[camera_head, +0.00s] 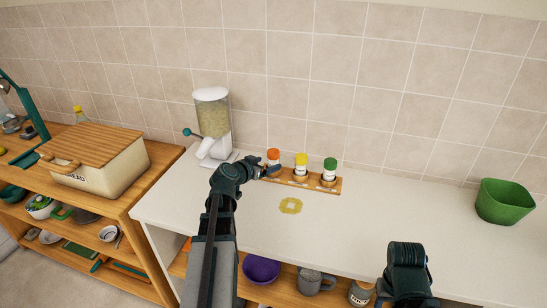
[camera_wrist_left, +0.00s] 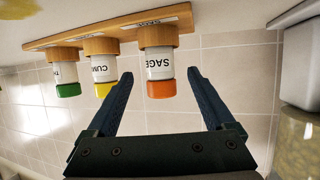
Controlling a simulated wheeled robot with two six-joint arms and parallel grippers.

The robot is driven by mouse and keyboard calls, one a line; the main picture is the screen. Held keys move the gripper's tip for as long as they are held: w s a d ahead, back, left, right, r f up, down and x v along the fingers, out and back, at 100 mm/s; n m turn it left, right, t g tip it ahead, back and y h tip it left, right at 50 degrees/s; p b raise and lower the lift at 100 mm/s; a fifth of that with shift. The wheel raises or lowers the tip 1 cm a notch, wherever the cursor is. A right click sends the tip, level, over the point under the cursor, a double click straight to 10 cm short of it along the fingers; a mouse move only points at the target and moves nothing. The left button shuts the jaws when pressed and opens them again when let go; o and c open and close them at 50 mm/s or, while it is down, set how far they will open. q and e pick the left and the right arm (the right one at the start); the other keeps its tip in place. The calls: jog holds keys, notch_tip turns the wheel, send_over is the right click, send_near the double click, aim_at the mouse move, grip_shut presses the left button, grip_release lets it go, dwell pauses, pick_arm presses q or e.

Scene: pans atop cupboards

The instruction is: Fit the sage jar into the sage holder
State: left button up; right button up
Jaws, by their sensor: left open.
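The sage jar (camera_wrist_left: 158,66), a white-labelled jar with an orange cap, stands in the sage holder (camera_wrist_left: 158,37), a wooden ring on the rack. The left wrist view shows this upside down. In the head view the sage jar (camera_head: 273,155) is at the left end of the rack. My left gripper (camera_wrist_left: 160,78) is open, with one finger on each side of the jar and gaps between fingers and jar. In the head view the left gripper (camera_head: 267,172) is in front of the jar and hides its lower part and the holder.
The cumin jar (camera_head: 300,160) and a green-capped jar (camera_head: 330,166) stand in the same wooden rack (camera_head: 310,184). A grain dispenser (camera_head: 213,120) stands left, a green bin (camera_head: 503,202) right. A yellow ring-shaped mark (camera_head: 291,206) lies on the white counter (camera_head: 340,225). Part of my right arm shows at the front.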

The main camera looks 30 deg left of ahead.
pick_arm(q)
jog(key=shift+p+v, duration=0.75)
jog(key=shift+v, duration=1.95)
